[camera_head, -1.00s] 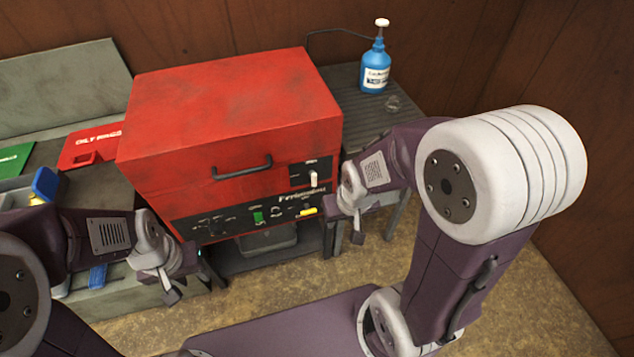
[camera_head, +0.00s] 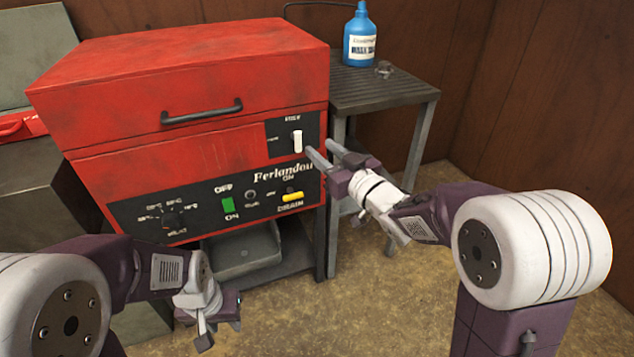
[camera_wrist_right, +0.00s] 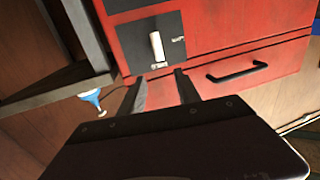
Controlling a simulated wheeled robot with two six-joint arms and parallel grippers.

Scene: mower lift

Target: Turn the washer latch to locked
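The red washer (camera_head: 190,85) stands at the back with its lid down and a black handle on its front. Its white latch (camera_head: 297,141) sits upright on a small black plate at the upper right of the front. My right gripper (camera_head: 325,152) is open and empty, its fingers pointing at the latch from the right, apart from it. In the right wrist view the latch (camera_wrist_right: 157,46) lies beyond the two spread fingers (camera_wrist_right: 160,88). My left gripper (camera_head: 218,318) hangs low in front of the washer; its fingers are not clear.
The washer's lower panel has a green switch (camera_head: 228,205), a yellow switch (camera_head: 292,197) and a knob (camera_head: 172,218). A grey side table (camera_head: 390,92) at the right bears a blue bottle (camera_head: 360,40). A grey tray (camera_head: 243,252) sits under the washer.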

